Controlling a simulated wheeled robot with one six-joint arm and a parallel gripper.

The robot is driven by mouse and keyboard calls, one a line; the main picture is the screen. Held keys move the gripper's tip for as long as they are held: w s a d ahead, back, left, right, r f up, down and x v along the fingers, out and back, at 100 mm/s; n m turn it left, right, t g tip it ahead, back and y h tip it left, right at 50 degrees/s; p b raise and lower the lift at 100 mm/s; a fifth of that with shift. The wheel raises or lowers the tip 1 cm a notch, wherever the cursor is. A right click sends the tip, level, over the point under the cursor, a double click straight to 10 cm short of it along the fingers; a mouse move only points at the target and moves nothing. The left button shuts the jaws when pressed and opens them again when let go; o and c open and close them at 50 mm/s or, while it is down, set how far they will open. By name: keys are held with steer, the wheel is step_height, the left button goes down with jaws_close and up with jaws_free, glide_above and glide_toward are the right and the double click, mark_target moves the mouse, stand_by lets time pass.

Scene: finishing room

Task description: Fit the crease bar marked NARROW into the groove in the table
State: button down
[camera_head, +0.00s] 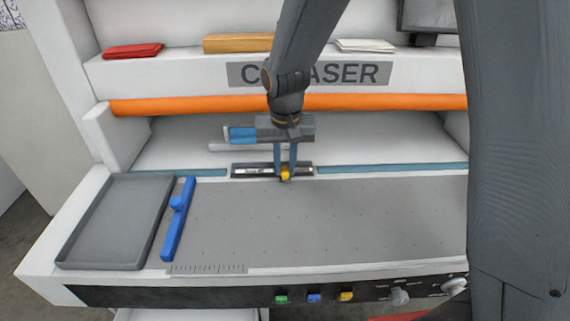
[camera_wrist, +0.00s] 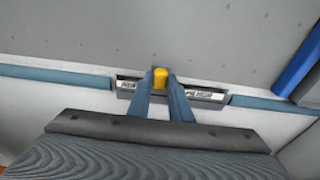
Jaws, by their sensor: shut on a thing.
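My gripper (camera_head: 285,174) is shut on the yellow knob (camera_wrist: 160,78) of a silver crease bar (camera_wrist: 203,92), at the back edge of the grey table. The bar also shows in the head view (camera_head: 254,171), with small dark print too small to read. It lines up with a dark-edged groove (camera_head: 306,168) between two lengths of teal strip. I cannot tell whether the bar is seated in the groove or just above it. My fingers hide part of its middle.
A blue bar with a knob (camera_head: 172,235) lies on the table's left, beside an empty grey tray (camera_head: 112,225). The perforated grey table top (camera_head: 350,215) is otherwise clear. An orange roller (camera_head: 190,105) spans the machine behind my gripper.

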steer(key=shift+f, duration=0.7)
stand_by(0.7)
steer(key=c, duration=1.5)
jaws_free()
steer(key=shift+c, duration=0.2)
steer(key=shift+s+r+b, duration=0.2)
steer(key=shift+r+b, duration=0.05)
steer(key=shift+r, duration=1.05)
steer(key=shift+s+r+b, duration=0.15)
steer(key=shift+r+b, duration=0.15)
steer(key=shift+r, duration=1)
steer(key=shift+s+r+b, duration=0.2)
steer(key=shift+r+b, duration=0.05)
steer(key=shift+r, duration=1.05)
steer(key=s+d+f, duration=0.2)
steer(key=s+d, duration=0.2)
steer(key=d, duration=0.1)
steer(key=s+d+f, duration=0.2)
steer(key=s+d, duration=0.3)
steer(key=s+d+f, duration=0.2)
steer(key=s+d, duration=0.3)
steer(key=shift+f, duration=0.1)
